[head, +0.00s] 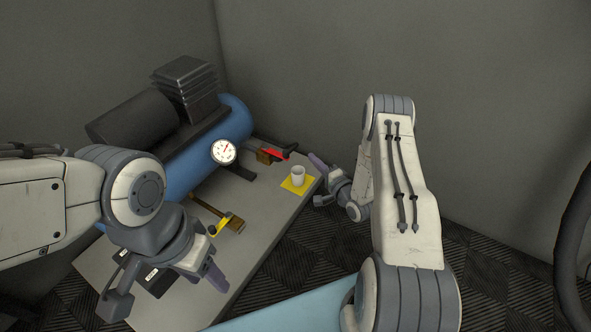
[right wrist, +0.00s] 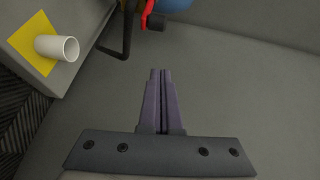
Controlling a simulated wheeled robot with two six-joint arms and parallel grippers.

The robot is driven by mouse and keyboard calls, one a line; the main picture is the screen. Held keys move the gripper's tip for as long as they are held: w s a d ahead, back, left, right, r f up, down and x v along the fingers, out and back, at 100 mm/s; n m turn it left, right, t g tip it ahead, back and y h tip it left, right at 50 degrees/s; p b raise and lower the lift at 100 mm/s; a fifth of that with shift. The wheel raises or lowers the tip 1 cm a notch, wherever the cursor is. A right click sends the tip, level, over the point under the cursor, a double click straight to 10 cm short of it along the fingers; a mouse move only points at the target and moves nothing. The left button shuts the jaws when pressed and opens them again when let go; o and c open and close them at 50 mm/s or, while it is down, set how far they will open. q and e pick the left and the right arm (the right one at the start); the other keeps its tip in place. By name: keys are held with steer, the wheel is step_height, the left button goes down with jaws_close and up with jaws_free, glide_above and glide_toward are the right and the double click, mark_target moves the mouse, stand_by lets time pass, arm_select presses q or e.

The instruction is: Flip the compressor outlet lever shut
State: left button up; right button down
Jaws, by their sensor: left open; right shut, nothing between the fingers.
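The compressor has a blue tank (head: 235,112) and a round white gauge (head: 223,151). A red lever (head: 273,154) sits beside a brass fitting (head: 263,157) at its right end. A yellow lever (head: 222,222) sits at a second brass fitting (head: 236,225) in front. I cannot tell which lever is the outlet one. My left gripper (head: 214,274) is open over the table's front edge, nearer than the yellow lever. My right gripper (head: 315,163) is shut and empty, right of the red lever and apart from it. The right wrist view shows its closed fingers (right wrist: 160,100) and some red (right wrist: 147,13) beyond.
A white cup (head: 298,175) stands on a yellow square (head: 295,187) at the grey table's (head: 262,204) right end. A dark box with white labels (head: 158,278) is partly behind my left gripper. Grey walls stand close behind.

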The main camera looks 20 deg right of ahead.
arm_select(q)
steer(key=shift+f, duration=0.55)
arm_select(e)
steer(key=shift+s+d+f+m+t, duration=0.4)
steer(key=shift+s+d+f+m, duration=0.2)
steer(key=shift+f, duration=0.15)
steer(key=shift+a, duration=0.1)
arm_select(q)
step_height(320, 180, down, 7)
steer(key=b, duration=0.7)
arm_select(e)
steer(key=w+a, duration=0.5)
steer(key=w, duration=0.3)
arm_select(q)
steer(key=shift+r, duration=0.1)
arm_select(e)
steer(key=shift+h, duration=0.3)
